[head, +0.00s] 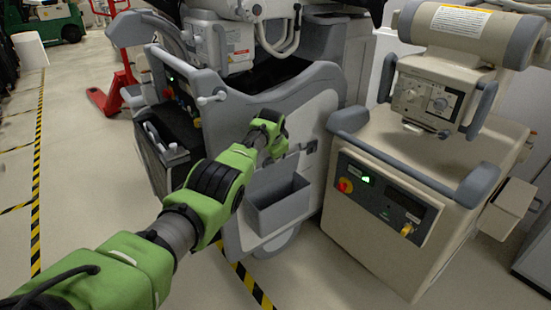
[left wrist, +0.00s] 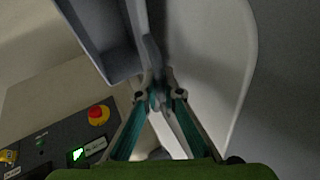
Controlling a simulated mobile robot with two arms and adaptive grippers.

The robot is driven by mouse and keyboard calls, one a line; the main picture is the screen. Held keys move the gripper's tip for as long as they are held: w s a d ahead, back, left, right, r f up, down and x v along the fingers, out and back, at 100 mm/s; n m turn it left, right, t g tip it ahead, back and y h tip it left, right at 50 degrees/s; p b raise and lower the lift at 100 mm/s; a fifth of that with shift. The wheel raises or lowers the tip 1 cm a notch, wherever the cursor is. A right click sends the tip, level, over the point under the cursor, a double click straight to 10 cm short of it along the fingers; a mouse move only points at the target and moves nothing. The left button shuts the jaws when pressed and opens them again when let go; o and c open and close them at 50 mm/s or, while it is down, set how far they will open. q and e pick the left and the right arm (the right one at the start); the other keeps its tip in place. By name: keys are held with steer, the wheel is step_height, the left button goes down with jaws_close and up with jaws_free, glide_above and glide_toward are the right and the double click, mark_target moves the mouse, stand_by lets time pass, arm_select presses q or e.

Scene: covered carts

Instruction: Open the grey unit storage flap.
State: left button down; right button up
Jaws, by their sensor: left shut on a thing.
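The grey unit (head: 320,78) stands in the middle of the head view. Its front has a large pale panel (head: 312,118) with a grey open-topped bin (head: 278,208) low on it. My left gripper (head: 282,155) is at this panel, just above the bin, with its fingertips partly hidden by my green arm. In the left wrist view its teal fingers (left wrist: 158,95) close on a narrow grey bar (left wrist: 153,60) beside the bin (left wrist: 102,40). I cannot tell whether the flap stands ajar. My right gripper is not in view.
A beige cart (head: 385,225) with a grey rail and a red knob (head: 345,186) stands close on the right. A red pallet jack (head: 118,92) is behind the unit. The floor at left is free, with a yellow-black stripe (head: 38,170).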

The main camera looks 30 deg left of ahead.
arm_select(q)
steer(key=shift+a, duration=0.15)
steer(key=c, duration=2.2)
jaws_free()
steer(key=shift+o, duration=0.2)
steer(key=shift+s+r, duration=0.25)
steer(key=shift+r, duration=0.15)
steer(key=v, duration=1.1)
steer(key=shift+r, duration=0.15)
